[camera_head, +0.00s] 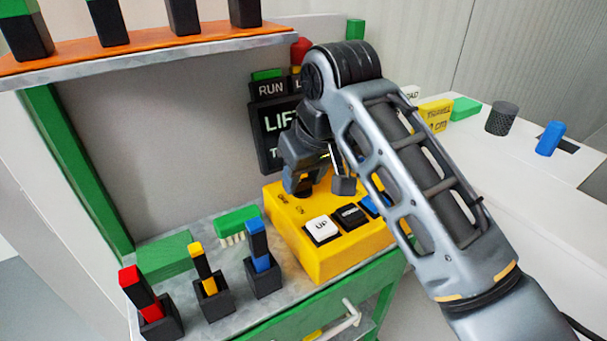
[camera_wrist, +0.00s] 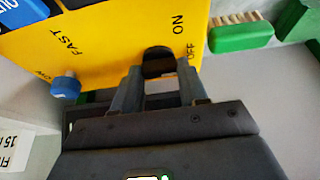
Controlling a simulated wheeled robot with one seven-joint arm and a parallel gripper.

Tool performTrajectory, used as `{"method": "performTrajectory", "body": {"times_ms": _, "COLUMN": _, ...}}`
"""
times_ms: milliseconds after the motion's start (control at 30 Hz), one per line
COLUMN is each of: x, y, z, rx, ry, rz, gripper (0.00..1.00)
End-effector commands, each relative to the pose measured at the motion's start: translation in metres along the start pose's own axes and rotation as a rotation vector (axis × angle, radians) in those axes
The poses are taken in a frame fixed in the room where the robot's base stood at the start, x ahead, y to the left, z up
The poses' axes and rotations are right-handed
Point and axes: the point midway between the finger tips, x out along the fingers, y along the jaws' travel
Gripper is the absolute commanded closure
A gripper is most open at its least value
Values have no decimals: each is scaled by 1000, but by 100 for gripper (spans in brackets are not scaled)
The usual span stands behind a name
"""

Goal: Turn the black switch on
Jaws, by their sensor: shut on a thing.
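The yellow control box (camera_head: 300,250) stands on the bench. In the wrist view its face (camera_wrist: 110,40) carries the printed words ON, OFF, FAST and SLOW. The black switch (camera_wrist: 158,58) is a round dark knob next to the ON and OFF labels. My gripper (camera_wrist: 160,78) has its two fingers on either side of the switch and is shut on it. In the head view my gripper (camera_head: 320,183) reaches down onto the box from above, and it hides the switch. Which label the switch points to cannot be told.
The box also bears a white UP button (camera_head: 321,229), a black button (camera_head: 350,215) and a blue knob (camera_wrist: 65,87). A green brush (camera_head: 236,224) and red, yellow and blue tools in black holders stand left of it. A dark display (camera_head: 278,125) is behind.

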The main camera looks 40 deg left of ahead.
Motion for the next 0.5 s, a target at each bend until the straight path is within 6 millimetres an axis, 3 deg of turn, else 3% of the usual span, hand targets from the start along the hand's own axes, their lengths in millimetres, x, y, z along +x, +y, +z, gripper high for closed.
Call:
{"method": "performTrajectory", "body": {"times_ms": 267, "x": 0, "y": 0, "z": 0, "rx": 0, "ry": 0, "rz": 0, "gripper": 88}}
{"method": "performTrajectory", "body": {"times_ms": 500, "x": -1, "y": 0, "z": 0, "rx": -22, "ry": 0, "rz": -10, "gripper": 88}}
